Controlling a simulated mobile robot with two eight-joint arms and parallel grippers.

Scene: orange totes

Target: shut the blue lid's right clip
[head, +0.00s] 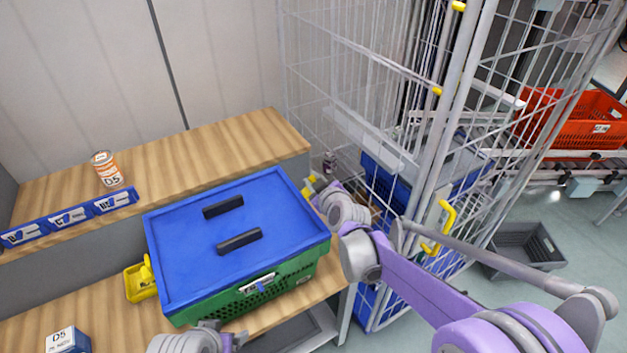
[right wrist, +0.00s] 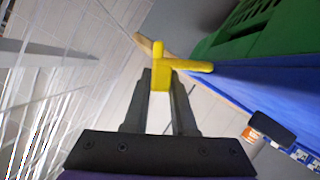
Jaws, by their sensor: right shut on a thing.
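The blue lid (head: 180,245), with two dark handles, lies on a green crate (head: 297,280) on a wooden bench. The lid's right yellow clip (head: 308,191) is at its right edge, partly hidden by my gripper in the head view. In the right wrist view the clip (right wrist: 160,72) sits between my fingertips, its bar reaching toward the blue lid (right wrist: 235,82). My right gripper (head: 318,186) is shut on it. The left yellow clip (head: 140,281) juts out from the lid's left side. My left gripper (head: 234,340) shows only partly at the bottom edge; its jaws are unclear.
A can (head: 107,168) and a blue label strip (head: 70,217) are on the raised back shelf. A small blue-white box (head: 68,341) is at the front left. A wire cage trolley (head: 430,110) stands close to the right of the bench, beside my right arm.

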